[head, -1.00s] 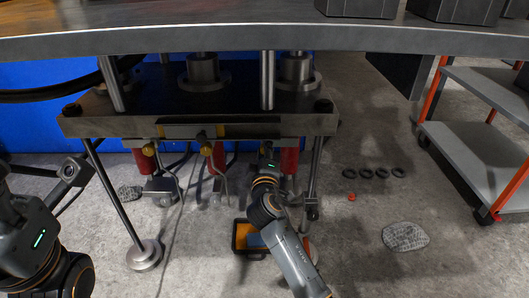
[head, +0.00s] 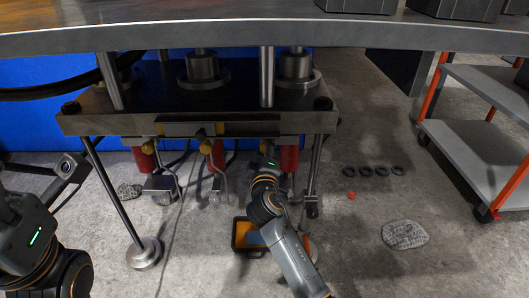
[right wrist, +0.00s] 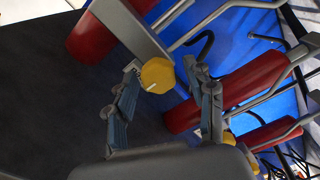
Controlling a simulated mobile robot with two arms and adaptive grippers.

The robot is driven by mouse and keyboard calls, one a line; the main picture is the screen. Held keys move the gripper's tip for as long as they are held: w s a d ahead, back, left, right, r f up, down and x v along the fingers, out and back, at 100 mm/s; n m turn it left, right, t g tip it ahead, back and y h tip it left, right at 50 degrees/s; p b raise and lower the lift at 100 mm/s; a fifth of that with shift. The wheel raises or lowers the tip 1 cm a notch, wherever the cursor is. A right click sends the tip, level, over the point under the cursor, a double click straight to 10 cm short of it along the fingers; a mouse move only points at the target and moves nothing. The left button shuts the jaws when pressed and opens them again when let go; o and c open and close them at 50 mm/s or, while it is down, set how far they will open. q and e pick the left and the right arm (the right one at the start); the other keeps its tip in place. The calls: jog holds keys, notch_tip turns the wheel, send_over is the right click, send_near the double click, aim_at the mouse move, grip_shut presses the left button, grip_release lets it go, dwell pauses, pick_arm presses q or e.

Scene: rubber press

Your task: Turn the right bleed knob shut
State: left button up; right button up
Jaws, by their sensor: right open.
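In the right wrist view, a yellow faceted knob (right wrist: 158,75) with a thin pale mark sits between the fingertips of my right gripper (right wrist: 165,92). The fingers are open, one on each side, with gaps visible. In the head view my right gripper (head: 269,152) is under the press's front edge, by the rightmost red cylinder (head: 289,158); its fingers and the knob's outline are hard to make out there. My left arm is at the left edge; its gripper's fingers cannot be made out.
The press plate (head: 150,122) overhangs the red cylinders, with grey levers beneath. A press leg (head: 314,165) stands close right of my right gripper. An orange-rimmed tray (head: 236,236) lies on the floor. Black rings (head: 365,171) and a trolley (head: 470,150) are to the right.

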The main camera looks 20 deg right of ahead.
jog(key=v, duration=1.2)
